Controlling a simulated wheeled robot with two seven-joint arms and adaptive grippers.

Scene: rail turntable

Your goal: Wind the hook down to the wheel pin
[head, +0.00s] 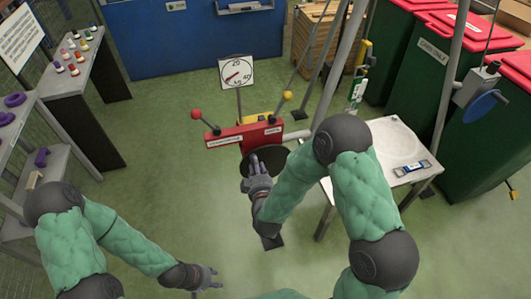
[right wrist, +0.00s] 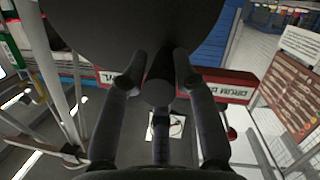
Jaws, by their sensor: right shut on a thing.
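My right gripper (head: 258,166) is at the black handwheel (head: 277,158) in front of the red box (head: 243,136). In the right wrist view its fingers are shut on a dark round handle (right wrist: 157,88) on the underside of the large black wheel (right wrist: 150,25). My left gripper (head: 212,278) hangs low at the bottom, empty, its fingers apart. A yellow and green hanging fitting (head: 362,55) is at upper right; I cannot tell whether it is the hook. I cannot make out the wheel pin.
A dial gauge (head: 237,74) stands behind the red box, which has two levers. A pale table (head: 392,140) and a grey unit with a blue wheel (head: 483,106) are to the right. Green bins with red lids (head: 425,55) stand behind. The floor at left centre is clear.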

